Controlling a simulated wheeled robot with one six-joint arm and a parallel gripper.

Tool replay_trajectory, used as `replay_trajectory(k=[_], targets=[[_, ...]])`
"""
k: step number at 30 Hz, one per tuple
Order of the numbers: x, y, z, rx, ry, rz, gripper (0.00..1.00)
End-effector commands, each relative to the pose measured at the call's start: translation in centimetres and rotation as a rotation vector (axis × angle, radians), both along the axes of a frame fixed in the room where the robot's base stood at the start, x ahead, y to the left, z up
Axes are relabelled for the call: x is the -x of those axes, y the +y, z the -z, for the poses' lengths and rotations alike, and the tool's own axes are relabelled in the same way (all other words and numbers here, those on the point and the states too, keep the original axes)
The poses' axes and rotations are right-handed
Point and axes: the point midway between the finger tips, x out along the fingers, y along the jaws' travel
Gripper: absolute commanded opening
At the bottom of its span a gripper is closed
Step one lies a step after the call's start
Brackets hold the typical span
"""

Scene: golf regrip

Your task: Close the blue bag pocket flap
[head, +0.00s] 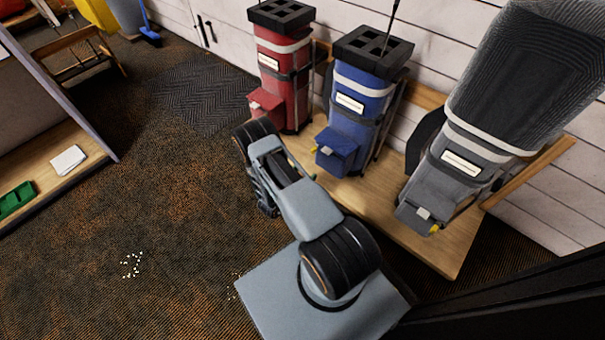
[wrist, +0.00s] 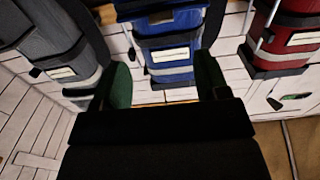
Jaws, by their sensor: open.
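The blue golf bag (head: 357,103) stands upright between the red and grey bags. Its blue pocket (head: 340,148) juts out low on its front, with a small pale tag and a yellow spot. The picture is too small to tell how far its flap is open. In the wrist view the blue bag (wrist: 170,71) appears upside down beyond the fingers; its pocket is not clear there. My gripper (wrist: 164,82) is open and empty, its green-padded fingers well apart and the bag's label between and beyond them. In the head view my arm hides or blurs the gripper.
The red bag (head: 284,75) and the grey bag (head: 465,145) flank the blue one on a wooden platform (head: 425,248) against a white plank wall. My arm stands in front of the platform. The carpet (head: 150,215) at left is mostly clear, with scattered white bits.

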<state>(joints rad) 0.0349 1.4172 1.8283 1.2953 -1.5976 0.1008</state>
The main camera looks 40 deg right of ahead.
Motion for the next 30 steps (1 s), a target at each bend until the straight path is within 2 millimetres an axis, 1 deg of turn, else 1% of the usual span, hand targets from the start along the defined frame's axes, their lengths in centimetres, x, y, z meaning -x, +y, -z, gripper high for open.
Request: replay_trajectory(k=[4, 13, 17, 20, 23, 24, 26, 27, 29, 30], targets=[[0.2, 0.8, 0.0, 0.000, 0.001, -0.001, 0.68], [0.2, 0.9, 0.0, 0.000, 0.000, 0.001, 0.68], [-0.2, 0.9, -0.2, -0.016, -0.004, -0.006, 0.57], [-1.8, 1.1, -1.0, -0.081, -0.022, -0.036, 0.47], [-5.0, 1.8, -2.6, -0.212, -0.047, -0.107, 0.37], [-6.6, 2.3, -3.6, -0.281, -0.054, -0.148, 0.34], [-9.0, 3.5, -5.5, -0.391, -0.058, -0.226, 0.28], [-10.6, 4.5, -7.0, -0.465, -0.054, -0.288, 0.24], [-12.5, 6.3, -9.5, -0.573, -0.036, -0.386, 0.18], [-13.4, 7.6, -11.3, -0.639, -0.016, -0.456, 0.14]])
